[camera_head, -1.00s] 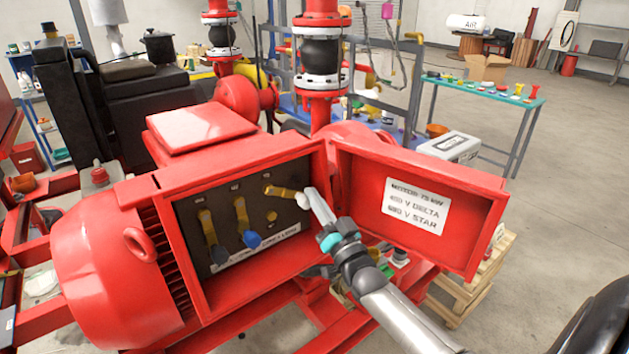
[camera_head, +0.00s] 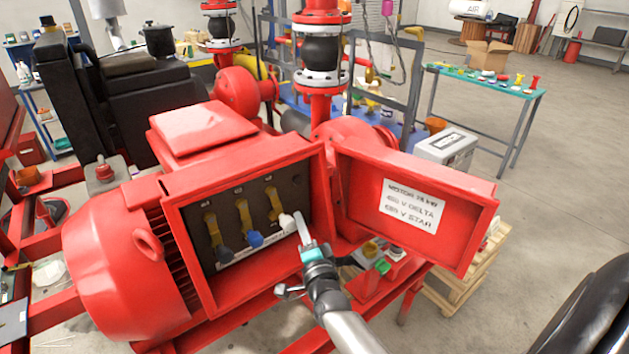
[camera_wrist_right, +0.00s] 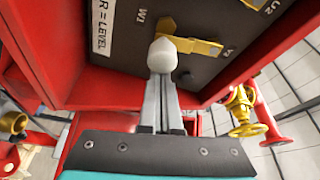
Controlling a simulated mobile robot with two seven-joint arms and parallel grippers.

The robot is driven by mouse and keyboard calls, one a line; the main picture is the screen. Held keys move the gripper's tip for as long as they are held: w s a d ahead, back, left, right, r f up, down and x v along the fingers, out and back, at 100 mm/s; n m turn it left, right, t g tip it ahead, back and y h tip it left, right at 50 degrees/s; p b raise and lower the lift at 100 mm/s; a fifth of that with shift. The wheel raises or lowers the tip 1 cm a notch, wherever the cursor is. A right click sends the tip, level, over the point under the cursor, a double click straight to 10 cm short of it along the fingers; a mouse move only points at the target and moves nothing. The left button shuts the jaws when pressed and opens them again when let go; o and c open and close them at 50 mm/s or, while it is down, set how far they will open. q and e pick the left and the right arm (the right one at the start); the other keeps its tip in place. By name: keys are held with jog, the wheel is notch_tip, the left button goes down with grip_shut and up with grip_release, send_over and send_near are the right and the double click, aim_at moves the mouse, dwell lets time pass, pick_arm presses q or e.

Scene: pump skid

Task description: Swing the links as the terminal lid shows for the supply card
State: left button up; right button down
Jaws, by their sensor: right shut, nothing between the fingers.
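The open red terminal box (camera_head: 180,225) holds three brass links. The left link (camera_head: 212,228) has a dark knob, the middle link (camera_head: 241,220) a blue knob and the right link (camera_head: 273,200) a white knob (camera_head: 287,222). All three hang roughly downward. The open lid (camera_head: 460,215) carries a white label (camera_head: 412,205) reading 75 kW motor, delta and star voltages. My right gripper (camera_head: 303,232) is shut and empty, its tips at the white knob; the wrist view shows this knob (camera_wrist_right: 162,55) at the fingertips (camera_wrist_right: 161,80). No supply card is identifiable. My left gripper is not in view.
A white strip (camera_wrist_right: 103,28), partly legible as "R = LEVEL", lies below the links. The lid stands to the right of my right arm. A red pipe with a black joint (camera_head: 320,50) rises behind the box. A green-topped table (camera_head: 485,82) stands farther back.

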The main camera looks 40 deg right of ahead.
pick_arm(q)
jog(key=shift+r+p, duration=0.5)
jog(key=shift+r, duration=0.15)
pick_arm(e)
jog(key=shift+a+f+m+g, duration=0.15)
jog(key=shift+a+m+g, duration=0.15)
jog(key=shift+a+m, duration=0.5)
jog(key=shift+d+m, duration=0.2)
jog(key=shift+m, duration=0.1)
jog(key=shift+d, duration=0.1)
